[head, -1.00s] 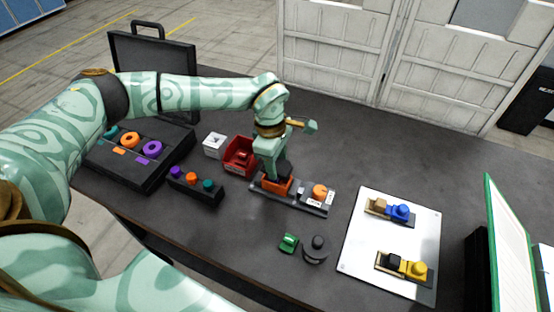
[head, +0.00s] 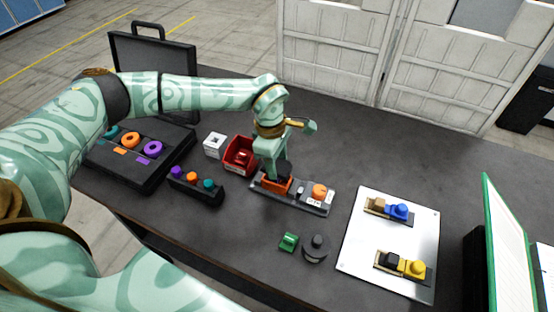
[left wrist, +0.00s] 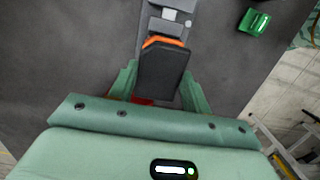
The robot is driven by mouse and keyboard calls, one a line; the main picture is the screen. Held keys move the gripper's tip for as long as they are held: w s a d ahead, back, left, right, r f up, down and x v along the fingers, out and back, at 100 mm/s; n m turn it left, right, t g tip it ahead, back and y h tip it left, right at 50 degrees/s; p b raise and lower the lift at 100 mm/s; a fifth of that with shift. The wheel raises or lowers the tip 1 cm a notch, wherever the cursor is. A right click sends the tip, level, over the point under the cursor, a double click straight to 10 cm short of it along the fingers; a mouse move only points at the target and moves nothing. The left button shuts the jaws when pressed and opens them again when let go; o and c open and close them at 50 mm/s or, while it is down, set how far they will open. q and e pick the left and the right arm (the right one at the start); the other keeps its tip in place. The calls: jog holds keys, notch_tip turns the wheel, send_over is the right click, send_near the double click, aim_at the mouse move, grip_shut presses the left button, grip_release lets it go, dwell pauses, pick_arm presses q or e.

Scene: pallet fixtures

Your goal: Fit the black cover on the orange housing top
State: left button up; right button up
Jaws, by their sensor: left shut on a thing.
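The orange housing (head: 275,187) sits at the left end of a grey pallet fixture (head: 303,206) on the dark table. The black cover (head: 284,170) is at the housing's top, between the fingers of my left gripper (head: 274,171). In the left wrist view my left gripper (left wrist: 161,88) is shut on the black cover (left wrist: 161,72), and an orange edge of the housing (left wrist: 164,41) shows just beyond it. The cover hides most of the housing there, so I cannot tell whether it is fully seated. My right gripper is not in view.
A red bin (head: 238,157) and a white block (head: 214,144) stand left of the fixture. A round orange part (head: 319,191) is at its right end. A green part (head: 288,242) and a dark knob (head: 316,246) lie in front. A white plate (head: 350,248) is at right.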

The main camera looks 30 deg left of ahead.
pick_arm(q)
jog(key=shift+f, duration=0.3)
jog(key=shift+f+b, duration=0.8)
jog(key=shift+f, duration=0.35)
dwell(0.7)
jog(key=o, duration=1)
jog(key=shift+c, duration=1.1)
jog(key=shift+r+p, duration=3.35)
jog(key=shift+r, duration=0.7)
